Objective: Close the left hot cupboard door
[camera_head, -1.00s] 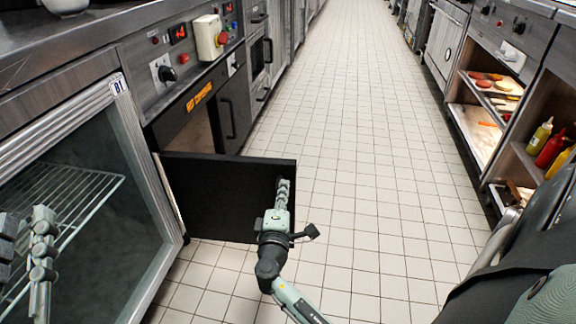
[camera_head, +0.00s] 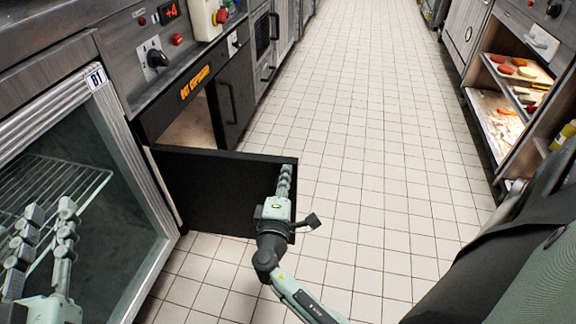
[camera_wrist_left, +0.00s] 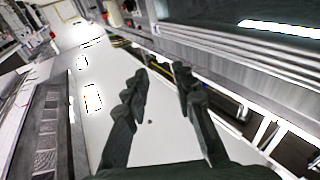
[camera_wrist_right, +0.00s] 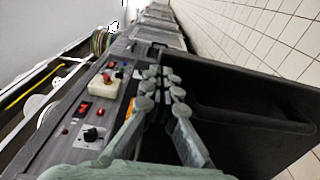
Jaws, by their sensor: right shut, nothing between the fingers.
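The left hot cupboard door (camera_head: 205,188) is a black panel standing open, jutting from the cabinet row into the aisle. Behind it shows the open cupboard (camera_head: 190,128) under a yellow label. My right gripper (camera_head: 286,170) is shut and empty, in front of the door's outer, free end on my side; I cannot tell whether it touches. In the right wrist view the door (camera_wrist_right: 235,100) fills the right, with the right gripper's fingers (camera_wrist_right: 160,75) together beside it. My left gripper (camera_head: 52,212) is at the lower left, before the glass cabinet; its fingers (camera_wrist_left: 162,75) are apart and empty.
A glass-fronted cabinet (camera_head: 150,180) with wire racks, marked B1, stands at the left. A control panel (camera_head: 150,50) with knobs lies above the cupboard. The tiled aisle (camera_head: 360,130) is clear. Shelves with food (camera_head: 505,110) stand at the right.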

